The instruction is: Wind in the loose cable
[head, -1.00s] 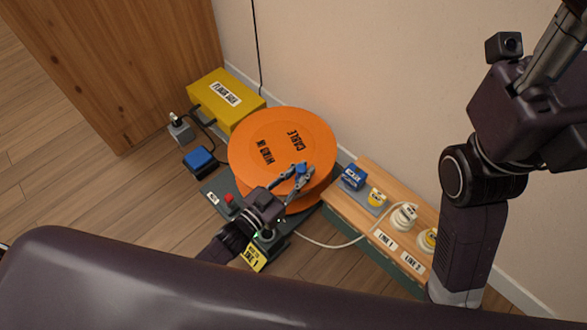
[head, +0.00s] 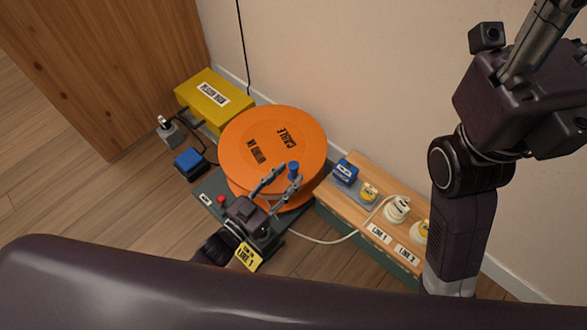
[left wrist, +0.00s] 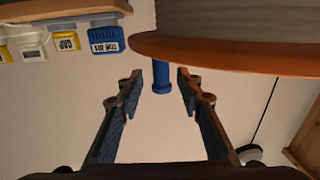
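The orange cable drum (head: 262,128), marked "WIND IN" and "CABLE", lies flat on a dark base (head: 211,190). A blue handle (head: 293,170) stands up near its rim on the front right; it also shows in the left wrist view (left wrist: 161,75). My left gripper (head: 282,182) is open at the handle. In the left wrist view its fingertips (left wrist: 160,90) are spread, with the handle between them in the picture and a gap on each side. The loose white cable (head: 320,241) runs from the base in a slack curve to the wooden-topped box. My right gripper is out of view.
The wooden-topped box (head: 345,208) right of the drum carries blue, yellow and white plugs. A yellow box (head: 205,98) and a blue block (head: 189,163) stand left of the drum. The wall (head: 340,80) is close behind. Open floor lies to the left.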

